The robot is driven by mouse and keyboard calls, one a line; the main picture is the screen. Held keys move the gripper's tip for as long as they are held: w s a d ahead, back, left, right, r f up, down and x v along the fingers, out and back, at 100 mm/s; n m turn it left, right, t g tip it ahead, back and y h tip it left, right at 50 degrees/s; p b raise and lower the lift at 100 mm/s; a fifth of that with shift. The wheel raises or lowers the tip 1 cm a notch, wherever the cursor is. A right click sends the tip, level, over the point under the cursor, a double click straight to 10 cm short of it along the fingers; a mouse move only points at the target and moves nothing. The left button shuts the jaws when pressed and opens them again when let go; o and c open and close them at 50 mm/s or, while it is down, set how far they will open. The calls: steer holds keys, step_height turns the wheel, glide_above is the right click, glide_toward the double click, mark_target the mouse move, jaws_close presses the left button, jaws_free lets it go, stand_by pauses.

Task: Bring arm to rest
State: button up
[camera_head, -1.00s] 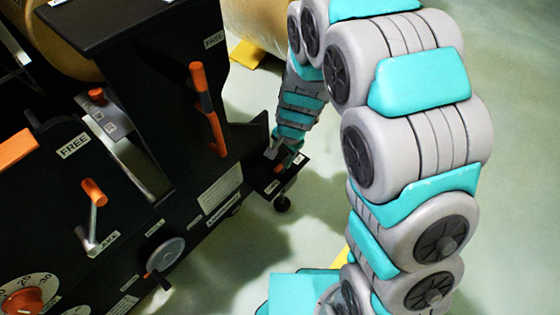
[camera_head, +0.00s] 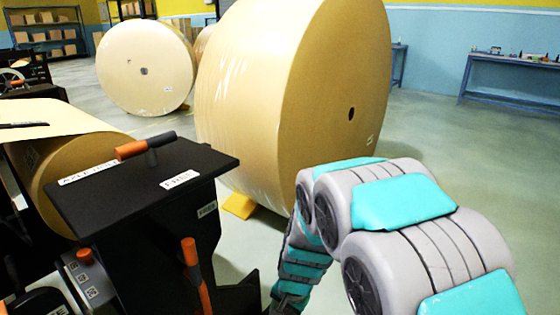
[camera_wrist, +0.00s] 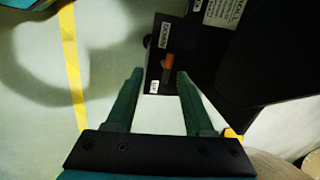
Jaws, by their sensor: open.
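My arm (camera_head: 400,210) shows in the head view, bent over and reaching down past the right side of the black machine. Its end runs off the bottom edge there, so the gripper is hidden from that view. In the wrist view my gripper (camera_wrist: 160,76) is open, its two green fingers apart with nothing held between them. Beyond the fingertips is a black plate (camera_wrist: 156,44) with an orange lever (camera_wrist: 168,62) and small white labels. I cannot tell the exact gap between the fingers and the lever.
The black machine (camera_head: 140,195) has an orange-ended handle (camera_head: 147,146) on top and an orange upright lever (camera_head: 195,270). A large kraft roll (camera_head: 300,100) stands behind, near a yellow chock (camera_head: 239,206). Another roll (camera_head: 147,68) is farther back. Floor at right is open before a blue bench (camera_head: 510,78).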

steer(key=s+d+r+n+g, duration=0.1)
steer(key=s+d+r, duration=0.3)
steer(key=s, duration=0.4)
steer(key=s+d+r+n+g+h, duration=0.1)
steer(key=s+d+r+n, duration=0.2)
steer(key=s, duration=0.6)
steer(key=s+d+r+n+h, duration=0.1)
steer(key=s+d+r+n, duration=0.1)
steer(key=s+d+r, duration=0.5)
steer(key=shift+s+d+r+g, duration=0.25)
steer(key=shift+s+r+g, duration=0.15)
steer(key=shift+s+r, duration=0.4)
steer(key=shift+a+n, duration=0.1)
steer(key=shift+n, duration=0.2)
